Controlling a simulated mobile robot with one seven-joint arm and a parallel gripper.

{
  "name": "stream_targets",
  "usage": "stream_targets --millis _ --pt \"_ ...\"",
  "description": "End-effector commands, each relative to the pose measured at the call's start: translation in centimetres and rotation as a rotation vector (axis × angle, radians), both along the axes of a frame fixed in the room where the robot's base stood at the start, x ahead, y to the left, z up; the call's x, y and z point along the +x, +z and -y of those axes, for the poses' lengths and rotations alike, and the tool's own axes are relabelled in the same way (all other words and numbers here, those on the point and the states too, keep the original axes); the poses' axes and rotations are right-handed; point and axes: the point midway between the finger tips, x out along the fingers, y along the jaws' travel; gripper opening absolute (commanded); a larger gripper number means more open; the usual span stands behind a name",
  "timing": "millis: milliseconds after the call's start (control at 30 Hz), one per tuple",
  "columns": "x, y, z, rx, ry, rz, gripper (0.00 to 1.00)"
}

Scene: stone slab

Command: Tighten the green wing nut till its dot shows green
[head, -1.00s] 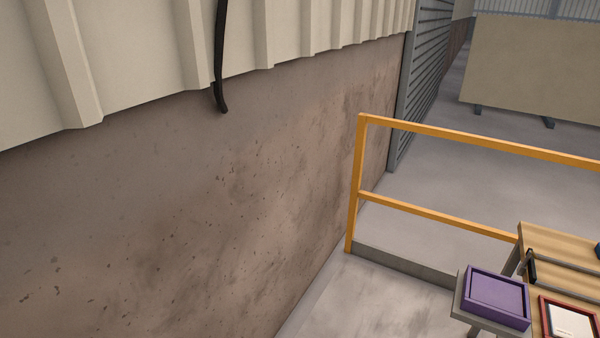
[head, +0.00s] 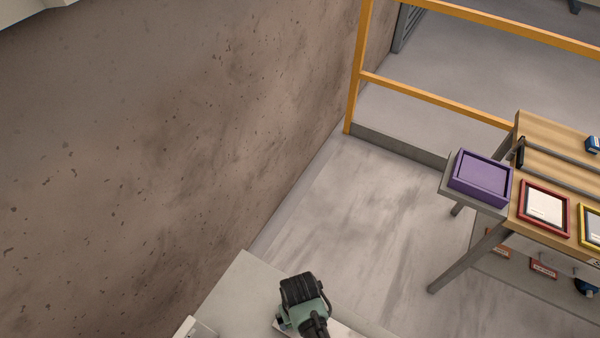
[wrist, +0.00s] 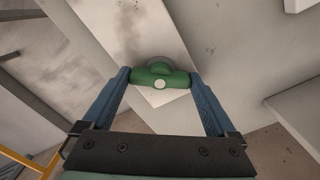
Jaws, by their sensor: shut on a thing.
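The green wing nut (wrist: 175,79) sits between the two blue fingers of my gripper (wrist: 160,75) in the wrist view. Its wings reach across to both fingertips, and my gripper is shut on it. A rounded green part of the nut rises behind the wings. A pale slab-like surface (wrist: 155,30) lies beyond it. In the head view the end of my arm is at the bottom edge, and the nut and fingertips cannot be made out there.
A stained brown wall (head: 180,150) fills the left. A yellow railing (head: 430,97) stands at the back. On the right, a wooden table (head: 555,135) carries framed trays, with a purple tray (head: 480,178) at its left side. Bare grey floor (head: 350,220) lies between.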

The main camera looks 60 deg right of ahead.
Motion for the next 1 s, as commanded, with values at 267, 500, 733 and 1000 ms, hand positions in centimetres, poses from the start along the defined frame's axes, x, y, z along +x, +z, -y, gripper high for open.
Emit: stream_targets --millis 267,500,733,1000 --pt "0.13 0.14 0.05 -0.001 -0.095 0.003 0.37" --pt "0.15 0.11 0.07 -0.001 -0.115 0.003 0.37" --pt "0.16 0.11 0.09 -0.002 -0.114 0.003 0.37" --pt "0.10 0.07 0.06 -0.002 -0.113 0.002 1.00"
